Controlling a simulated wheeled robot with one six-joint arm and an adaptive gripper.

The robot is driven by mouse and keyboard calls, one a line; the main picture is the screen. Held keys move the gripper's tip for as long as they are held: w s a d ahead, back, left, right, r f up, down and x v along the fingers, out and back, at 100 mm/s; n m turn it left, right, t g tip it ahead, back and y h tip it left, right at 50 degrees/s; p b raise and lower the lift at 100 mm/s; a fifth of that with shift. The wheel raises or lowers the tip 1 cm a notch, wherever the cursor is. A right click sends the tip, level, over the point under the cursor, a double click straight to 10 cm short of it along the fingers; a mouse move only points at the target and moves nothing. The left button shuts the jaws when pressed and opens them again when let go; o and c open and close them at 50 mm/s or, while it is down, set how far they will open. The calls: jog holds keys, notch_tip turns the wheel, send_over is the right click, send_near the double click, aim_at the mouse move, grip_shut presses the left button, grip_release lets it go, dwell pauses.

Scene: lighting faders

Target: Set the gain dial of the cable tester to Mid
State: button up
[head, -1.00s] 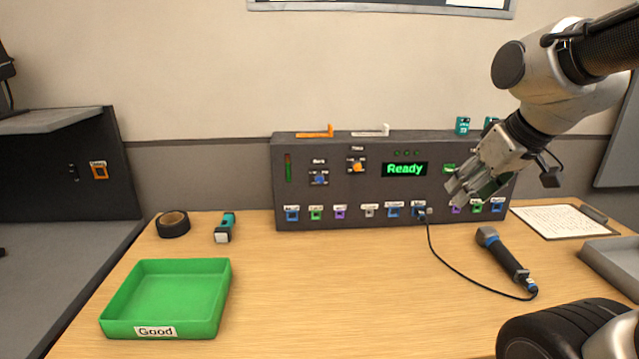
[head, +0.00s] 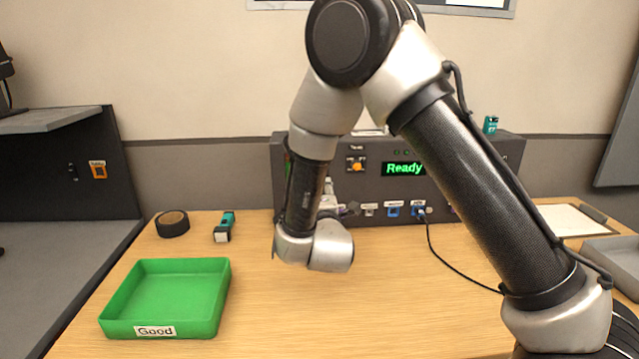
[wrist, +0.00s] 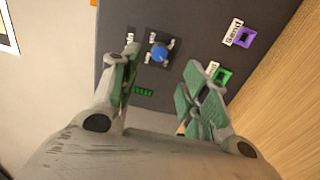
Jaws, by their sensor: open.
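The cable tester (head: 470,190) is a dark upright panel at the back of the table, with a green "Ready" display. A dial with a blue knob (wrist: 158,53) shows in the wrist view, with small white marks around it; its setting is unreadable. Its label is mostly covered by a finger, so I cannot confirm it is gain. My gripper (wrist: 162,62) is open, its green-padded fingers to either side of the blue knob in the picture; contact is not visible. In the head view my arm hides the blue dial and most of my gripper. An orange dial (head: 356,167) shows beside my arm.
Purple (wrist: 244,37) and green (wrist: 223,76) ports lie right of the dial in the wrist view. A black cable (head: 440,255) runs from a panel plug. A green "Good" tray (head: 215,300), black tape roll (head: 173,224) and teal-black tool (head: 224,228) lie left.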

jog(key=w, duration=0.7)
jog(key=shift+w, duration=0.25)
jog(key=shift+c, duration=0.2)
grip_shut()
